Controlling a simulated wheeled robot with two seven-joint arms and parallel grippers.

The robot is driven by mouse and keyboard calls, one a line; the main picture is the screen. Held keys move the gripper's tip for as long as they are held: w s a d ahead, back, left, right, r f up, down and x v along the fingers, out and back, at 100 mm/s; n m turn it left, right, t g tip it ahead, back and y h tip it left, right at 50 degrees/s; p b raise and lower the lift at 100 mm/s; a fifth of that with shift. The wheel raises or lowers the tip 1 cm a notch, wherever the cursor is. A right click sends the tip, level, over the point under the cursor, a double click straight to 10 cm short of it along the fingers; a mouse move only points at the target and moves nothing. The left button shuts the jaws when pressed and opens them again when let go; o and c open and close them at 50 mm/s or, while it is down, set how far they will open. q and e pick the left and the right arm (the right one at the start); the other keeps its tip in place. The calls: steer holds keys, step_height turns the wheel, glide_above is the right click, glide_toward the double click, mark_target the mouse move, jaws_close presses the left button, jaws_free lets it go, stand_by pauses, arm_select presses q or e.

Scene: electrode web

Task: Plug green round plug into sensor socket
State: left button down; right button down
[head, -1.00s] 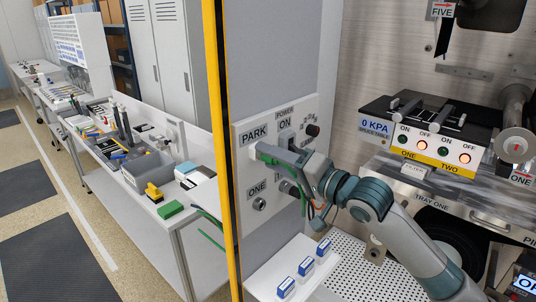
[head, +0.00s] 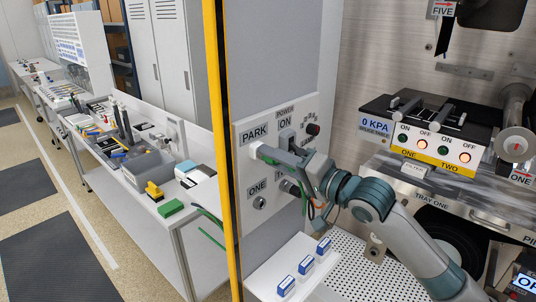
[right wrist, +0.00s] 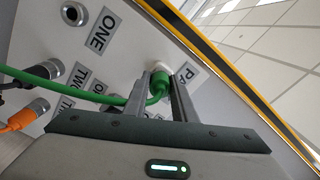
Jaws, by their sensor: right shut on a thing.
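The green round plug (right wrist: 159,82) is between the two fingers of my right gripper (right wrist: 158,92), which is shut on it. The plug's front end is at a white round fitting next to the PARK label (right wrist: 185,82); I cannot tell whether it is still seated there. Its green cable (right wrist: 40,72) runs off to the left in the right wrist view. In the head view my right gripper (head: 266,152) is at the panel under PARK and hides the plug. A bare metal socket (right wrist: 74,12) sits beside the ONE label. My left gripper is not in view.
A black-cabled connector (right wrist: 40,82) and an orange-cabled connector (right wrist: 40,108) stick out of the panel near my gripper. A yellow post (head: 222,150) edges the panel at left. Three blue-and-white blocks (head: 305,265) stand on a white ledge below. A power switch (head: 287,138) is above.

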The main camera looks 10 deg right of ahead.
steer(key=shift+s+d, duration=0.2)
steer(key=shift+s, duration=0.05)
steer(key=shift+s+d+p, duration=0.15)
steer(key=shift+s+p, duration=0.05)
steer(key=shift+p, duration=0.1)
stand_by(0.6)
steer(key=shift+s+d, duration=0.1)
steer(key=shift+p+v, duration=0.35)
steer(key=shift+v, duration=0.75)
steer(key=s+d+f+b, duration=0.1)
steer(key=f, duration=0.7)
steer(key=s+d+f+b, duration=0.1)
steer(key=s+d+f, duration=0.1)
steer(key=f, duration=0.6)
steer(key=shift+s+d+f+b, duration=0.2)
steer(key=shift+d+f+b, duration=0.1)
steer(key=shift+b, duration=0.1)
steer(key=shift+r, duration=0.15)
